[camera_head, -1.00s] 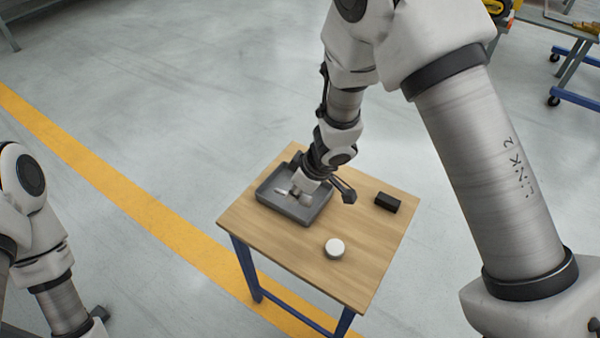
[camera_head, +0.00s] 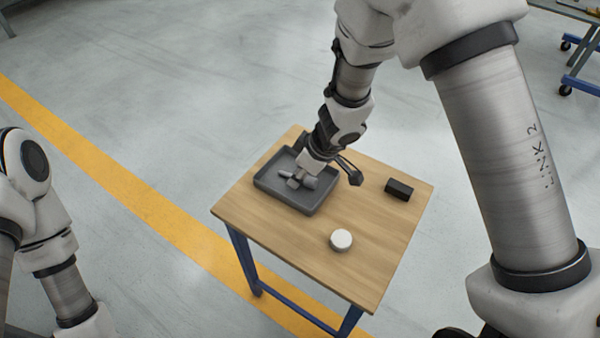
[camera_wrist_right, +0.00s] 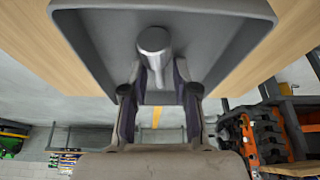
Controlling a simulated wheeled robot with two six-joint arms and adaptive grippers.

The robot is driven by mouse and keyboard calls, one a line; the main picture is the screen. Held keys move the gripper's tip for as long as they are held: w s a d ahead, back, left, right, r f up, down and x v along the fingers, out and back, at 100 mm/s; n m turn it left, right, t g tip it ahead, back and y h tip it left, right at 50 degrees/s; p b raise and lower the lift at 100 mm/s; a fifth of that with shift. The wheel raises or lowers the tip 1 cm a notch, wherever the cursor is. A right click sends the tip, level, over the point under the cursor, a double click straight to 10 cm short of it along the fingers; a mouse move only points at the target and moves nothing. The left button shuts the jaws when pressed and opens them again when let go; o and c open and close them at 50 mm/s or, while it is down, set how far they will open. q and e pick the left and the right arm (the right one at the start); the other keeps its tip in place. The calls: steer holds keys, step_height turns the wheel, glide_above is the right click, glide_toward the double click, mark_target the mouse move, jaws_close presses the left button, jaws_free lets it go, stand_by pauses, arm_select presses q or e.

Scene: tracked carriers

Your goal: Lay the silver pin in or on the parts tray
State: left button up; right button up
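The grey parts tray (camera_head: 268,184) lies on the far left part of the small wooden table. My right gripper (camera_head: 299,182) points down into the tray. It is shut on the silver pin (camera_head: 311,183), which lies sideways low inside the tray's outline. In the right wrist view the pin (camera_wrist_right: 154,42) sits between the two fingers (camera_wrist_right: 160,85), its round end towards the tray floor and walls. I cannot tell whether the pin touches the floor. My left arm shows at the lower left, but its gripper is out of view.
A white round puck (camera_head: 341,240) stands near the front of the wooden table (camera_head: 290,250). A black block (camera_head: 399,189) lies near its right edge. The table top between tray, puck and block is clear. A yellow line crosses the floor at the left.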

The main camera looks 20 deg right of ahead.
steer(key=shift+r, duration=0.25)
steer(key=p+v, duration=0.7)
steer(key=v, duration=0.5)
steer(key=shift+p, duration=0.3)
steer(key=shift+f, duration=0.1)
